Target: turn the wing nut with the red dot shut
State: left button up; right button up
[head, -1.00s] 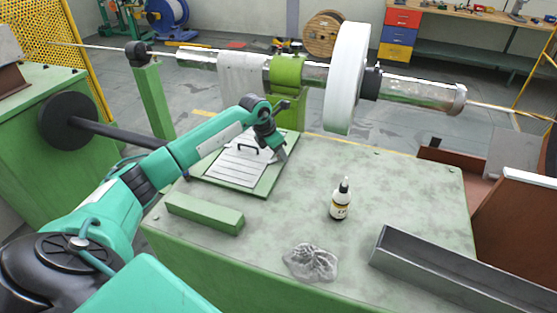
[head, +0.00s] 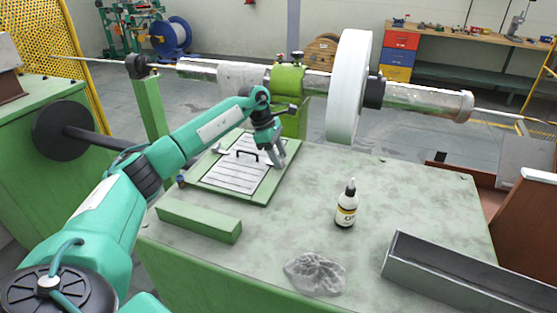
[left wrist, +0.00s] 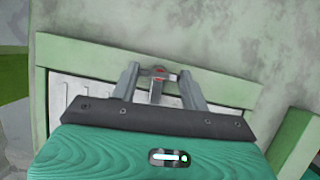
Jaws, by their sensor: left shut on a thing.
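The wing nut with the red dot (left wrist: 157,74) shows in the left wrist view at the green frame of a panel. My left gripper (left wrist: 161,82) has a finger on either side of it and is shut on it. In the head view my left gripper (head: 278,156) points down at the right edge of the white slatted panel (head: 232,175), and the nut is hidden there. The panel has a dark handle (head: 247,153) and lies in a green frame (head: 258,196) on the green bench. My right gripper is not in view.
The bench middle is mostly clear.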

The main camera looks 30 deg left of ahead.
pick_arm(q)
jog(key=shift+m, duration=0.4)
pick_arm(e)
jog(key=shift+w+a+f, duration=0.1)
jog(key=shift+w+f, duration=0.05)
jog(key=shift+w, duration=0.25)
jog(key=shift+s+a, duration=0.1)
pick_arm(q)
jog(key=o, duration=0.9)
jog(key=shift+o, duration=0.4)
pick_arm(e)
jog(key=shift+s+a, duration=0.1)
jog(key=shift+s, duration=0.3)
pick_arm(q)
jog(key=shift+r, duration=0.1)
